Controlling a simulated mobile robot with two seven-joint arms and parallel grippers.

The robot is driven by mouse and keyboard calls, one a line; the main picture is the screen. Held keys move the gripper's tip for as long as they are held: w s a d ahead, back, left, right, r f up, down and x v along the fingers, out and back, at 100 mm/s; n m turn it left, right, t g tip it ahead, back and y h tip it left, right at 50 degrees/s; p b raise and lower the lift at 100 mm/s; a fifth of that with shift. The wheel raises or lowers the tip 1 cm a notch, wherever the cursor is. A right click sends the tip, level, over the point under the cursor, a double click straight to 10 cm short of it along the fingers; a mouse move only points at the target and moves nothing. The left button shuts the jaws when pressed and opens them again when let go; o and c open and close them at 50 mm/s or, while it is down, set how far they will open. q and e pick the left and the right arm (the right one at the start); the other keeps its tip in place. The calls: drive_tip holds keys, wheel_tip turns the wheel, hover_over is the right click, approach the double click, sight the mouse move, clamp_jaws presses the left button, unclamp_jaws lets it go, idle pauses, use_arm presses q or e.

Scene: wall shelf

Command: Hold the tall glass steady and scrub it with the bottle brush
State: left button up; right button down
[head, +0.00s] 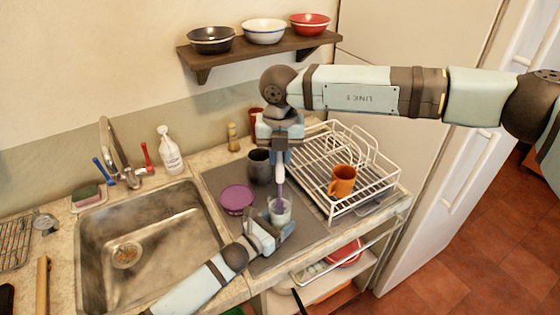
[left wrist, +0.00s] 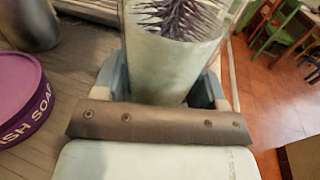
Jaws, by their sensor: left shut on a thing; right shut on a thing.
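The tall glass (head: 281,214) is clear and stands upright over the grey mat, right of a purple tub. My left gripper (head: 268,230) is shut around its lower part. In the left wrist view the glass (left wrist: 160,72) sits between the fingers of the left gripper (left wrist: 163,88). The bottle brush (head: 281,178) hangs upright, with a pale handle and purple bristles. My right gripper (head: 280,145) is shut on its upper end from above. The dark purple bristles (left wrist: 180,16) show inside the glass; how deep they reach is unclear.
A purple dish soap tub (head: 237,199) and a dark grey cup (head: 259,167) stand close left. A white dish rack (head: 345,205) with an orange mug (head: 342,181) is at right. The sink (head: 150,240) is at left. A shelf (head: 260,51) with bowls hangs above.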

sight(280, 165)
drive_tip(key=shift+r, duration=0.9)
drive_tip(key=shift+f, duration=2.55)
drive_tip(key=shift+r, duration=0.15)
drive_tip(key=shift+r, duration=7)
use_arm(q)
drive_tip(key=o, duration=1.2)
